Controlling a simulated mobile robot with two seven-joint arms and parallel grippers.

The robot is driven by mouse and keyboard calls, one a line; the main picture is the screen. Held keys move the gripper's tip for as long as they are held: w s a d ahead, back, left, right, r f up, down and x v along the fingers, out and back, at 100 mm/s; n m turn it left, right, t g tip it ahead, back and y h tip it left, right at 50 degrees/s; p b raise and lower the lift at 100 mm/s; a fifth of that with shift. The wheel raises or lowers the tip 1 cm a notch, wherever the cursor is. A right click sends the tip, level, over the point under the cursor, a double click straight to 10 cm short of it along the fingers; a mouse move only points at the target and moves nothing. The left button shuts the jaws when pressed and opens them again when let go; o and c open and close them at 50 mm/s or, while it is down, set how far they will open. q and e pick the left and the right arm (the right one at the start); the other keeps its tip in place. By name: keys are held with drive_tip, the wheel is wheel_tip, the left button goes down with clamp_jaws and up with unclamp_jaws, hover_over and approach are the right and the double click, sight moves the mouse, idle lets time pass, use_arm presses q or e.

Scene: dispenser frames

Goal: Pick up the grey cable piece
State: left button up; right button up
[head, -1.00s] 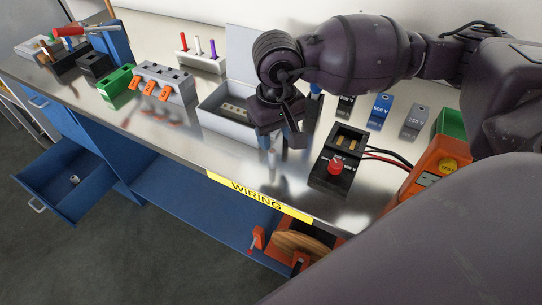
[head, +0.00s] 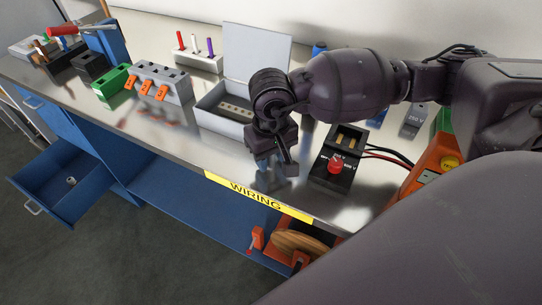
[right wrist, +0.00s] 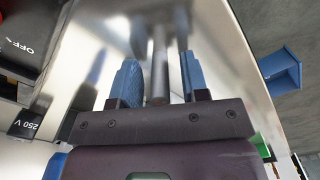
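My right gripper (head: 276,166) points down close over the steel worktop, between the grey open box and the black tester. In the right wrist view its two blue fingers (right wrist: 159,78) are apart. A grey rod-like piece, which looks like the grey cable piece (right wrist: 158,66), lies between them, with a visible gap on each side. I cannot tell whether it rests on the worktop. In the head view I cannot make the piece out; the gripper seems to cover it. My left gripper is not in view.
The grey box (head: 218,122) with its lid up stands behind my right gripper. A black tester (head: 320,181) with a red knob is to its right. An orange device (head: 432,160) stands farther right. A blue drawer (head: 40,177) hangs open at the left. The worktop's front edge (head: 258,196) is near.

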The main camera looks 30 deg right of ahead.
clamp_jaws()
